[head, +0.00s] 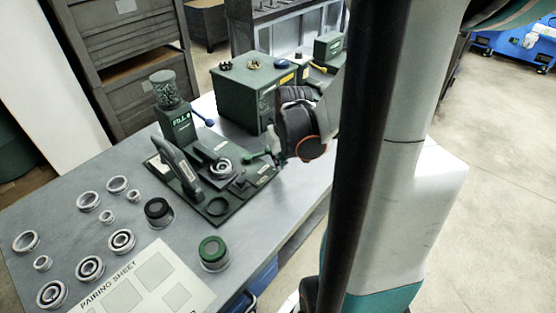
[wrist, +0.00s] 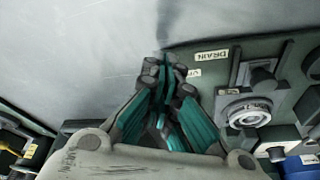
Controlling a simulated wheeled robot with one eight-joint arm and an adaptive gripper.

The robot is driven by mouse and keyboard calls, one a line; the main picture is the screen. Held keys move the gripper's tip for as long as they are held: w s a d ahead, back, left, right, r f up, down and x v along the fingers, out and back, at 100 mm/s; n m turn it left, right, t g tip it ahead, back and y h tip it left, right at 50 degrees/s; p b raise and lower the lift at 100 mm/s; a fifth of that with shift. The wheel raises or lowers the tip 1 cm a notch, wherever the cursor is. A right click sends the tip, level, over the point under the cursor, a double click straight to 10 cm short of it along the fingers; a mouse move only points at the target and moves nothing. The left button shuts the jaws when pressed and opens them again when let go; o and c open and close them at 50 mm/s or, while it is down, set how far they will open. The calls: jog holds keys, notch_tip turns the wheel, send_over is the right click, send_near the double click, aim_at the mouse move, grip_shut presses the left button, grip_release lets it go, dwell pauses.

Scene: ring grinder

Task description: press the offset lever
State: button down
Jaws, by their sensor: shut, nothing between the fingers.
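The green grinder (head: 180,133) stands on the grey table, with a ring seat (head: 222,168) on its base. A lever with a green knob (head: 247,158) shows at the base's right side. A second lever with a blue knob (head: 209,122) sticks out by the column. No label in the head view tells me which is the offset lever. My gripper (head: 279,152) is beside the base's right end, close to the green-knobbed lever; contact cannot be told. In the wrist view my gripper (wrist: 166,72) is shut and empty, its tips over the base's edge near small labels.
A green box (head: 255,90) stands behind the grinder. Several metal rings lie at the table's left. A black-topped cup (head: 159,212), a green-topped cup (head: 213,253) and a pairing sheet (head: 150,283) are at the front. Bare table lies right of the grinder.

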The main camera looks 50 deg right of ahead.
jog(key=shift+w+d+f, duration=0.1)
jog(key=shift+w+d, duration=0.2)
jog(key=shift+w, duration=0.45)
jog(key=shift+w+d+f, duration=0.1)
jog(key=shift+w+d, duration=0.15)
jog(key=shift+w, duration=0.45)
jog(key=shift+w+d+n, duration=0.25)
jog(key=shift+d+n, duration=0.2)
jog(key=shift+n, duration=0.25)
jog(key=shift+w+d+n+y, duration=0.35)
jog(key=shift+d+n+y, duration=0.05)
jog(key=shift+n, duration=0.3)
jog(key=w+n, duration=0.1)
jog(key=w+d+n+y, duration=0.1)
jog(key=n, duration=0.1)
jog(key=shift+w+d, duration=0.1)
jog(key=shift+d, duration=0.2)
jog(key=w+n, duration=0.1)
jog(key=n, duration=0.1)
jog(key=w+d+n+y, duration=0.1)
jog(key=w+n, duration=0.1)
jog(key=n, duration=0.1)
jog(key=shift+w, duration=0.2)
jog(key=shift+w+a, duration=0.1)
jog(key=shift+w, duration=0.55)
